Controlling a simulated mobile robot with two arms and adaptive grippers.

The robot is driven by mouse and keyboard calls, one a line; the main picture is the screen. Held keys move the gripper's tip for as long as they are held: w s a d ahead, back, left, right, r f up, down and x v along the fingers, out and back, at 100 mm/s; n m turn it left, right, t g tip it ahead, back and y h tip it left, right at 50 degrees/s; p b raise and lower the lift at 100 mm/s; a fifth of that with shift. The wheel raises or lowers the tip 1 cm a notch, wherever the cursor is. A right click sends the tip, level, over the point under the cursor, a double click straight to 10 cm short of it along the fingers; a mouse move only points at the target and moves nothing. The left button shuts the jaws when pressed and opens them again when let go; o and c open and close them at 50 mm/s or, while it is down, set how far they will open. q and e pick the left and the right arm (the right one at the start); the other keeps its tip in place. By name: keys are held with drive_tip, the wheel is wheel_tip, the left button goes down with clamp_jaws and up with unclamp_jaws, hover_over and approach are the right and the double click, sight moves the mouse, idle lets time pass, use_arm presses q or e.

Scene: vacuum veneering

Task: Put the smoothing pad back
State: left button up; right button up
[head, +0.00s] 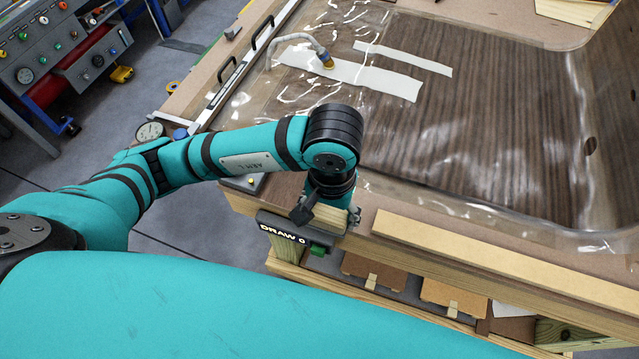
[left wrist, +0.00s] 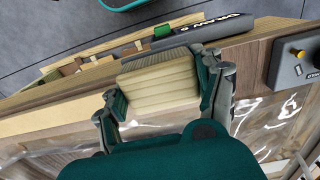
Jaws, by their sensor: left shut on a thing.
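My left gripper (left wrist: 165,100) is shut on a pale wooden block (left wrist: 158,82), which I take to be the smoothing pad. Its fingers press on two opposite sides of the block. In the head view the left gripper (head: 330,212) points down at the near edge of the workbench, and the block (head: 325,220) shows partly behind it, just above the dark "DRAW 0" panel (head: 282,227). Whether the block touches the bench is unclear. My right gripper is not in view.
A bagged dark veneer panel (head: 480,120) covers most of the bench, with white strips (head: 350,74) and a hose fitting (head: 328,62) on it. A long pale wood strip (head: 480,258) lies along the near edge. A round gauge (head: 150,131) stands at the left corner. Shelves (head: 400,282) sit below.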

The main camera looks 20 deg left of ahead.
use_arm(q)
drive_tip(key=w+a, duration=0.1)
drive_tip(key=w, duration=0.1)
drive_tip(key=w+a+p, duration=0.1)
drive_tip(key=w, duration=0.1)
drive_tip(key=w+a+p, duration=0.1)
drive_tip(key=w, duration=0.1)
drive_tip(key=shift+a+f, duration=0.3)
drive_tip(key=shift+a, duration=0.1)
wheel_tip(320, 180, down, 3)
drive_tip(key=shift+p, duration=0.85)
drive_tip(key=shift+f, duration=0.25)
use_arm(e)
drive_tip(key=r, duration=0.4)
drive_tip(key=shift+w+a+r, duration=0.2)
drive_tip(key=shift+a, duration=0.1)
use_arm(q)
drive_tip(key=shift+w+f, duration=0.1)
drive_tip(key=shift+f+b, duration=0.1)
drive_tip(key=shift+b, duration=0.2)
drive_tip(key=o, duration=1.5)
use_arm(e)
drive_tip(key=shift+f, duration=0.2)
